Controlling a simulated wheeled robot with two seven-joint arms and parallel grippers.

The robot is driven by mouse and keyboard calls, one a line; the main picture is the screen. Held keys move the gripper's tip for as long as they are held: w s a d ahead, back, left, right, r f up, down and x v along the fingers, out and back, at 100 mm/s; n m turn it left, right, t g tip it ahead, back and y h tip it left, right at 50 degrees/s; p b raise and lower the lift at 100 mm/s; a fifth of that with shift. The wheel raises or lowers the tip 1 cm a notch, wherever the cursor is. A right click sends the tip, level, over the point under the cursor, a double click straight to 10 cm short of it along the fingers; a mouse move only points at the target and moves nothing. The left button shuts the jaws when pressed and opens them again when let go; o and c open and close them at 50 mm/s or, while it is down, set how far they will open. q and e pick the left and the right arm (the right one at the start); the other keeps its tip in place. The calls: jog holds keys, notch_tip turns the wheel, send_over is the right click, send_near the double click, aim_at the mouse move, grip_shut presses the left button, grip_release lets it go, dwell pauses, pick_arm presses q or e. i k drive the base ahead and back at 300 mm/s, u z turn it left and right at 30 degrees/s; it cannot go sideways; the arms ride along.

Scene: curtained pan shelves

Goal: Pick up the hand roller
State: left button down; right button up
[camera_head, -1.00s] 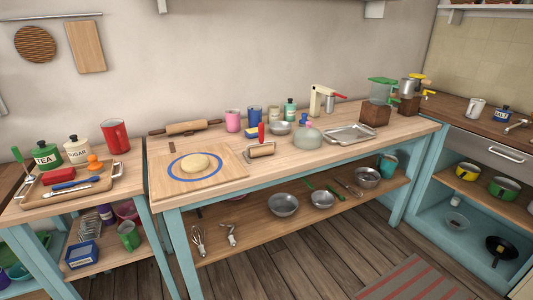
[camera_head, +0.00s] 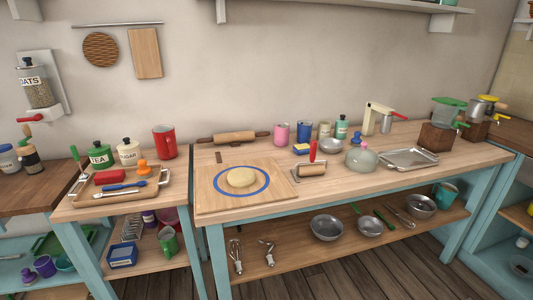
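The hand roller (camera_head: 312,170) lies on the wooden worktable (camera_head: 330,188), just right of the pastry board (camera_head: 205,183). It has a short wooden roller in a metal frame and a red handle that points up and away. A round of pale dough (camera_head: 241,177) lies inside the blue ring on the board. A longer rolling pin (camera_head: 234,137) lies behind the board near the wall. Neither of my grippers shows in the head view.
The table's front edge before the roller is clear.

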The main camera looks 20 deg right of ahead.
aim_at(313, 147)
jog(key=u, duration=0.3)
jog(key=i, duration=0.75)
jog(key=z, duration=0.55)
jog(key=i, duration=0.45)
jog(key=z, duration=0.5)
